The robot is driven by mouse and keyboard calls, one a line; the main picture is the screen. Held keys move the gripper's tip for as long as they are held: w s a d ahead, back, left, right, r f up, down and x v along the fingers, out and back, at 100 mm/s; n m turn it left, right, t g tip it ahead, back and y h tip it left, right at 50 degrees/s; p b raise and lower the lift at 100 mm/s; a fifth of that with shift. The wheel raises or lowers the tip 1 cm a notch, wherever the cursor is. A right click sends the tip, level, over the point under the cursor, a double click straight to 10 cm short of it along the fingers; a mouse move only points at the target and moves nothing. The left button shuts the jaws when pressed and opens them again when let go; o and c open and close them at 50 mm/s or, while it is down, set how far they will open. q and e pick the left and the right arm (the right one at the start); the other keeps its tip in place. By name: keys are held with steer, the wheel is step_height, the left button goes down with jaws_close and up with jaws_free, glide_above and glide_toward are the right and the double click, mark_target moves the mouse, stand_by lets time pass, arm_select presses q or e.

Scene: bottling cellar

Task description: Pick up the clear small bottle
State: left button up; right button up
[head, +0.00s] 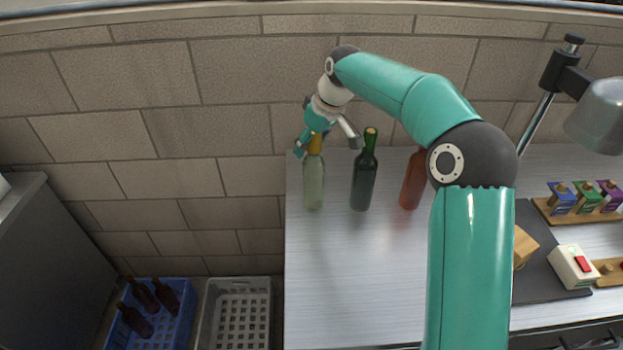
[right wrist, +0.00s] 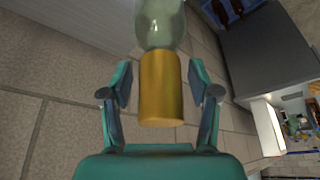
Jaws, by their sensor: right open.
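The clear small bottle (head: 314,186) stands upright at the left end of the pale worktop, with a gold cap or foil on its neck. My right gripper (head: 326,146) is open at the top of this bottle. In the right wrist view the two fingers (right wrist: 160,84) lie on either side of the gold top (right wrist: 160,95), with a gap showing on each side. The clear glass (right wrist: 160,22) is beyond the fingers. My left gripper is in neither view.
A dark green bottle (head: 364,178) stands close to the right, then a reddish bottle (head: 410,185), partly behind my arm. A brick wall (head: 230,110) rises behind. A blue crate (head: 180,325) with dark bottles and a grey crate (head: 238,285) sit at lower left. The front worktop (head: 350,280) is clear.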

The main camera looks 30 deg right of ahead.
steer(key=shift+c, duration=0.3)
jaws_close()
steer(key=shift+w+r, duration=0.1)
steer(key=shift+r, duration=0.1)
stand_by(0.4)
